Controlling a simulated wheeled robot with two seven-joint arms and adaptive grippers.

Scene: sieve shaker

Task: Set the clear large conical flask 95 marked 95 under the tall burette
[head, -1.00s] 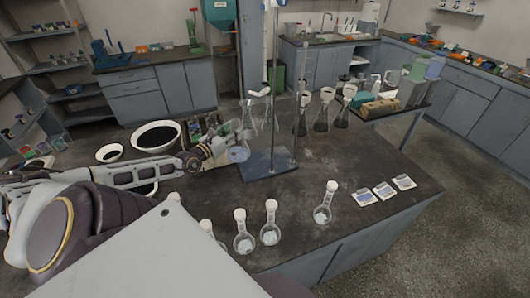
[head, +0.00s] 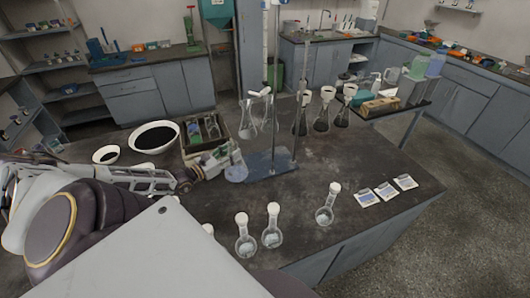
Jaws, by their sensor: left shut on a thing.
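My left gripper (head: 230,158) reaches in from the left over the bench, just left of the stand base. It is shut on a clear, bluish glass vessel, probably the large conical flask (head: 236,173). The gripper partly hides the vessel, and its number cannot be read. The vessel is close to the left edge of the blue-grey stand base (head: 268,167). Thin upright rods rise from the base, and the tall burette cannot be told clearly from them. My right gripper is not in view.
Clear flasks (head: 247,122) stand behind the base, and several dark-filled flasks (head: 302,120) stand to their right. Stoppered round flasks (head: 272,236) line the front edge. An open tray (head: 222,121) and a black-filled bowl (head: 154,124) are behind my arm.

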